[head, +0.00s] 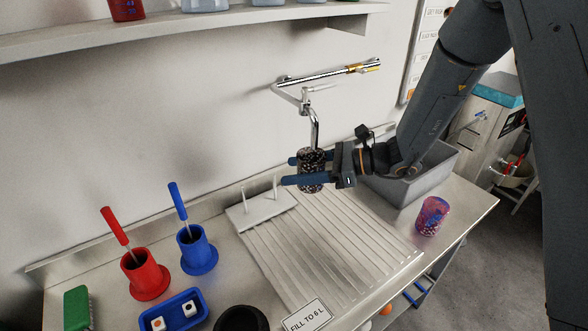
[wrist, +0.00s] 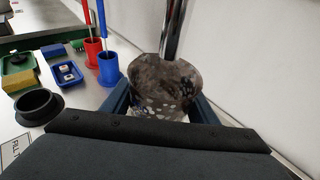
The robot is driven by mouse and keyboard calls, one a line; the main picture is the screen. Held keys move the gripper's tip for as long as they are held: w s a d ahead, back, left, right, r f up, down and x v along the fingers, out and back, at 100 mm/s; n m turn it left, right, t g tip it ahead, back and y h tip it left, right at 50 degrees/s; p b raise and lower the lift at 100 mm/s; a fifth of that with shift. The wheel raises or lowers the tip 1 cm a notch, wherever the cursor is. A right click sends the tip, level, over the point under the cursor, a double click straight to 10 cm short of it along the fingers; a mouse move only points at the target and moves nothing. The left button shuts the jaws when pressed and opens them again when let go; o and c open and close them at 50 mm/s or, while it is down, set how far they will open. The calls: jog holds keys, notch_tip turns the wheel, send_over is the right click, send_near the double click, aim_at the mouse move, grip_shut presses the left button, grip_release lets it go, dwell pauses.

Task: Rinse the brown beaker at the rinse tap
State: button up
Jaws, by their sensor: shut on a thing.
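The brown beaker (head: 311,172) is dark brown with pale specks. My gripper (head: 290,170) is shut on it and holds it above the back of the ribbed drainboard. The rinse tap (head: 316,128) is a chrome spout on the wall, and its end is right over the beaker. In the wrist view the beaker (wrist: 166,84) sits between the two blue fingers, with the chrome spout (wrist: 173,30) coming down at its far side. I cannot tell whether the spout touches the beaker or whether water runs.
A purple-red speckled beaker (head: 432,216) stands at the counter's right. A grey basin (head: 415,178) is behind my gripper. A white peg stand (head: 260,208), red holder (head: 145,274) and blue holder (head: 197,250) with brushes stand left. The ribbed drainboard (head: 335,250) is mostly clear.

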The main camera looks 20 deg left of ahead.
jog(key=s+d+f, duration=0.2)
jog(key=s+f, duration=0.1)
jog(key=s, duration=0.2)
jog(key=s+d+f+p, duration=0.1)
jog(key=s+d+f, duration=0.1)
jog(key=s+f, duration=0.2)
jog(key=s+d+f+p, duration=0.1)
jog(key=s+d+f, duration=0.1)
jog(key=s+f, duration=0.2)
jog(key=shift+s+d+f, duration=0.1)
jog(key=shift+s+d, duration=0.1)
jog(key=shift+s, duration=0.35)
jog(key=shift+s+d+f, duration=0.1)
jog(key=shift+s+d, duration=0.05)
jog(key=shift+s, duration=0.4)
jog(key=shift+w, duration=0.1)
